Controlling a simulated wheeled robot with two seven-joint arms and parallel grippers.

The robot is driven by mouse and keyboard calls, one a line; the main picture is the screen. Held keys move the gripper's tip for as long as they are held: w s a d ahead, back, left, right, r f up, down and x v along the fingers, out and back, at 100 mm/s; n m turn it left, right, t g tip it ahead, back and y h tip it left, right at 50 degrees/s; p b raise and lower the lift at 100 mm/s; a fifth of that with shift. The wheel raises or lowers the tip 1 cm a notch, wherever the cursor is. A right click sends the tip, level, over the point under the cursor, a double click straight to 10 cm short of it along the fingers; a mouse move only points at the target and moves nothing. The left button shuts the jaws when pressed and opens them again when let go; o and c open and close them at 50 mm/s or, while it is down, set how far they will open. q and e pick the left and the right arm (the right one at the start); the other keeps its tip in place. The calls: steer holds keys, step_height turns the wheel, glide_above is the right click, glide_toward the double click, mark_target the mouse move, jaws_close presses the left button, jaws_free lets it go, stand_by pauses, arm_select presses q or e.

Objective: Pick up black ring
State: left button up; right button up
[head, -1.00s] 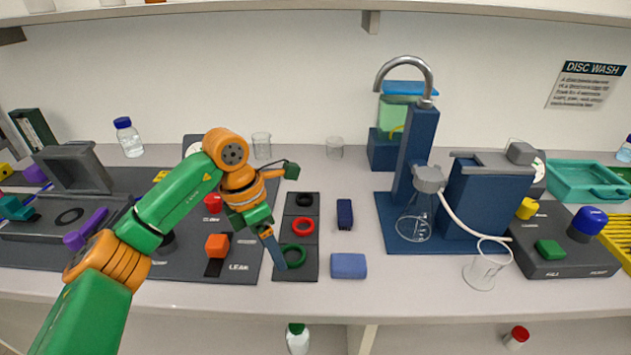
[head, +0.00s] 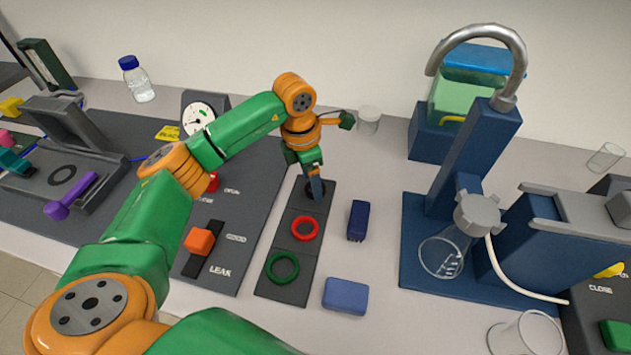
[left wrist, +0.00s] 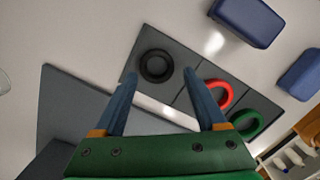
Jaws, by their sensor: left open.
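The black ring (left wrist: 155,66) lies flat in the end square of a dark grey three-square tray (left wrist: 186,101) in the left wrist view. In the head view the black ring (head: 309,188) is mostly hidden behind my left gripper (head: 316,190), at the tray's far end. My left gripper (left wrist: 160,78) is open and empty, its two blue fingers pointing at the tray. The black ring shows between the fingertips, nearer the left one. I cannot tell the exact height above it. My right gripper is not in view.
A red ring (head: 305,228) and a green ring (head: 283,268) lie in the tray's other squares. A dark blue block (head: 357,220) and a lighter blue block (head: 345,296) are to the right. A blue stand with a flask (head: 441,256) is farther right.

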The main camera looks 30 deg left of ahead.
arm_select(q)
steer(key=shift+w+f, duration=0.2)
steer(key=shift+f, duration=0.4)
steer(key=shift+w+f, duration=0.25)
steer(key=shift+f, duration=0.05)
steer(key=shift+s+r, duration=0.1)
steer(key=c, duration=1.1)
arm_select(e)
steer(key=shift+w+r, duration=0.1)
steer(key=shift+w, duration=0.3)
arm_select(q)
steer(key=shift+r+b, duration=0.4)
steer(key=shift+b, duration=0.1)
steer(key=shift+r+b, duration=0.6)
steer(key=shift+r, duration=0.2)
steer(key=s+d+r, duration=0.3)
steer(key=s+d+r+b, duration=0.1)
steer(key=s+d+r, duration=0.2)
steer(key=s+r, duration=0.1)
steer(key=s+d+r+b, duration=0.1)
steer(key=s+d+r, duration=0.2)
steer(key=shift+s+r, duration=0.3)
steer(key=shift+s, duration=0.1)
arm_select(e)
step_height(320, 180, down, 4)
